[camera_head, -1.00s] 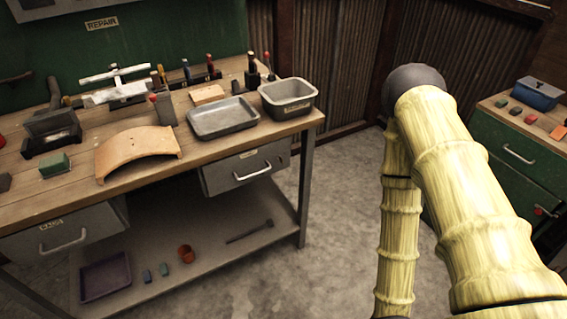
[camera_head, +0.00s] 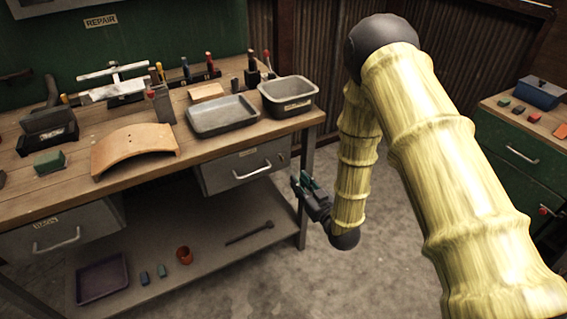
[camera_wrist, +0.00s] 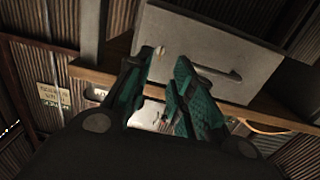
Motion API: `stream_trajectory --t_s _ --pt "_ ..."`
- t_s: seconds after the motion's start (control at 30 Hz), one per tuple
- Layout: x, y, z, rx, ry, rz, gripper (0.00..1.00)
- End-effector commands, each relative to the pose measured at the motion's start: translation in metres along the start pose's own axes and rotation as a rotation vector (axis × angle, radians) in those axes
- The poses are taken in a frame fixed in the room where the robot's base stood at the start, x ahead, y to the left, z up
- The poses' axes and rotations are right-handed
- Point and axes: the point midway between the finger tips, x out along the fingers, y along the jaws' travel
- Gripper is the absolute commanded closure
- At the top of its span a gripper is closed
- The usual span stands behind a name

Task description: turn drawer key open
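In the wrist view the drawer (camera_wrist: 215,45) appears beyond the fingers, and a small pale knob (camera_wrist: 160,50) lies between the green-padded fingertips. The fingers are apart and nothing is seen held.
The bench's right leg (camera_head: 304,195) stands close to my gripper. A grey bin (camera_head: 290,112) and a metal tray (camera_head: 222,131) stand on the benchtop (camera_head: 75,185). A lower shelf (camera_head: 215,262) holds loose items. A green cabinet (camera_head: 500,150) is at the right; the floor between is clear.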

Motion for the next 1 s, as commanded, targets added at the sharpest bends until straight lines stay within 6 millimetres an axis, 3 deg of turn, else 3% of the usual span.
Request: stream_trajectory --t_s 0.27,0.7,1.0 --pt "0.022 -0.003 -0.01 -0.006 0.031 -0.012 0.76" --pt "0.089 -0.003 -0.011 -0.005 0.029 -0.011 0.76" --pt "0.111 -0.003 -0.01 -0.004 0.027 -0.01 0.76"
